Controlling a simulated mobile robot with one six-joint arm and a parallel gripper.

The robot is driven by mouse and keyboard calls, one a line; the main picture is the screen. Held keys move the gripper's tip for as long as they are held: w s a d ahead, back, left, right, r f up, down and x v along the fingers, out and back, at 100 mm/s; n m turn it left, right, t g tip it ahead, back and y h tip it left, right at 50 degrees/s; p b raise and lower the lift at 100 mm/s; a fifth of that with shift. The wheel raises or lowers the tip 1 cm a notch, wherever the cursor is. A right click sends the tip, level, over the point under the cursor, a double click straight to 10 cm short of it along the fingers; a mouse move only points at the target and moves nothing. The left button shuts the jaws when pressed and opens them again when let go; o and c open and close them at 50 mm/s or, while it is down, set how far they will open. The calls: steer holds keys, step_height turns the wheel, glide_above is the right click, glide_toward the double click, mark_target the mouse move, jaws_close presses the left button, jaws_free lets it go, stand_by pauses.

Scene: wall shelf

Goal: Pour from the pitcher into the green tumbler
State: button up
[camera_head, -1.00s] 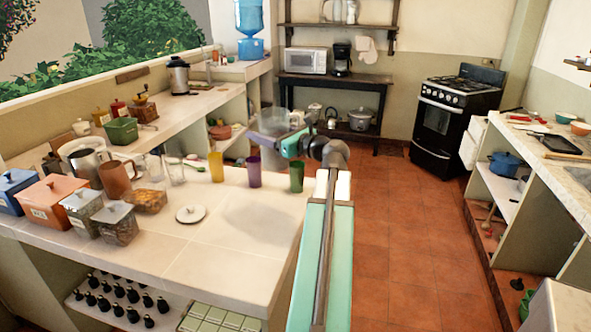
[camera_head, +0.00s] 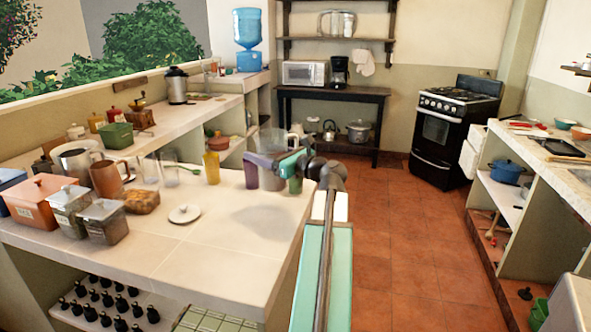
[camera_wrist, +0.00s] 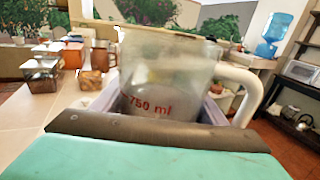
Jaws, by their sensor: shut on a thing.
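The pitcher (camera_head: 270,146) is clear and translucent with a white handle; it looks upright. In the wrist view the pitcher (camera_wrist: 165,75) fills the middle, shows a red "750 ml" mark, and has its handle at the right. My gripper (camera_head: 268,166) is shut on the pitcher, with lavender fingers around its sides. The green tumbler (camera_head: 296,185) stands near the counter's right edge, just right of the pitcher in the picture, mostly hidden behind my arm. Whether the pitcher touches the counter cannot be told.
A purple tumbler (camera_head: 250,172) stands close left of the pitcher, partly overlapped. A yellow tumbler (camera_head: 211,168) and clear glasses (camera_head: 169,170) stand further left. A white lid (camera_head: 184,213) lies on the counter (camera_head: 230,250). The counter's front middle is clear.

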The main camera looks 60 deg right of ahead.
mark_target(264, 172)
steer(key=shift+f+b, duration=3.1)
steer(key=shift+f, duration=0.25)
